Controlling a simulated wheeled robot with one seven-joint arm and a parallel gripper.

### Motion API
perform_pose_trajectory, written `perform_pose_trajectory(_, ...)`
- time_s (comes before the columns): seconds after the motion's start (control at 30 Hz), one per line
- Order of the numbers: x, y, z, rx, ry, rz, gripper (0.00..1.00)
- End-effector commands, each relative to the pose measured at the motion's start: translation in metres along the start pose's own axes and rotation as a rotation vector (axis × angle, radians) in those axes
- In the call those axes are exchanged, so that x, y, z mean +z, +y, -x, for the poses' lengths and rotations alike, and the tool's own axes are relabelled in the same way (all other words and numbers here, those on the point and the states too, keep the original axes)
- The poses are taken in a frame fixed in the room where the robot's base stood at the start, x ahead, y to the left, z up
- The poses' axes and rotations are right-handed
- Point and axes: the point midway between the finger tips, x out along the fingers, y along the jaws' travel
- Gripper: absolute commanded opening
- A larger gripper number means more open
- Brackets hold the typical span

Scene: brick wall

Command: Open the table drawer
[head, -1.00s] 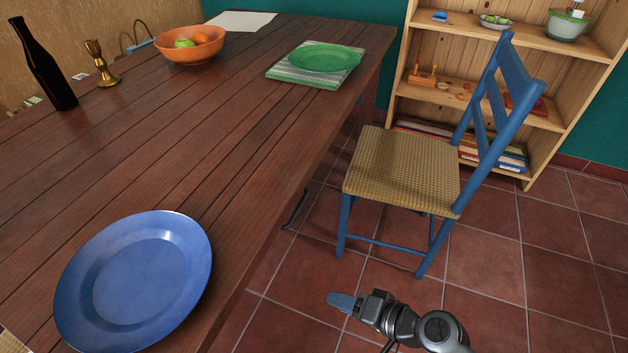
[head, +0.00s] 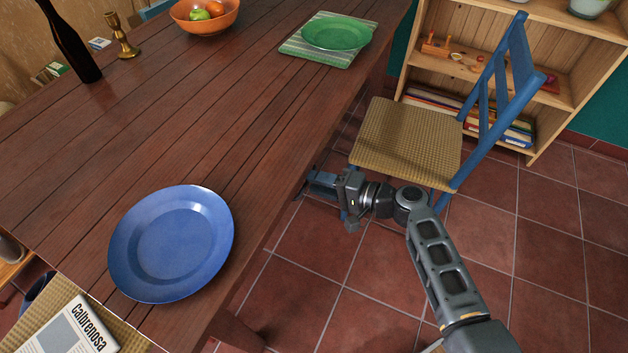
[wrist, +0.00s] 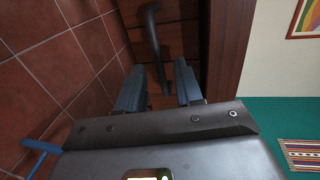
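The wooden table (head: 225,130) fills the left and middle of the head view. In the wrist view, a dark curved drawer handle (wrist: 153,30) stands out from the brown wooden drawer front (wrist: 181,38). The drawer looks shut, though its edges are hard to make out. My gripper (head: 322,184) is beside the table's right edge, below the top. In the wrist view, the blue-grey fingers of my gripper (wrist: 158,78) are apart, with the handle's lower part showing between them. I cannot tell whether they touch it. The head view mostly hides the handle.
A blue chair (head: 408,138) with a woven seat stands just behind my gripper. A wooden shelf (head: 545,90) is at the back right. A blue plate (head: 170,245) and a green plate (head: 336,34) lie on the table. The tiled floor (head: 520,250) at right is clear.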

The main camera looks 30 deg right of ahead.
Motion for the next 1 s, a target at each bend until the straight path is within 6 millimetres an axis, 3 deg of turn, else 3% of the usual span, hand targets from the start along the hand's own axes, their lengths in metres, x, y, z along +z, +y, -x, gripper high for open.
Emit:
perform_pose_trajectory(0.2,0.0,0.0,-0.015,0.001,0.0,0.0,0.35)
perform_pose_trajectory(0.47,0.0,0.0,-0.016,0.001,0.001,0.0,0.35)
perform_pose_trajectory(0.83,0.0,0.0,-0.016,0.001,0.001,0.0,0.0)
perform_pose_trajectory(1.0,0.0,0.0,-0.016,0.001,0.002,0.0,0.0)
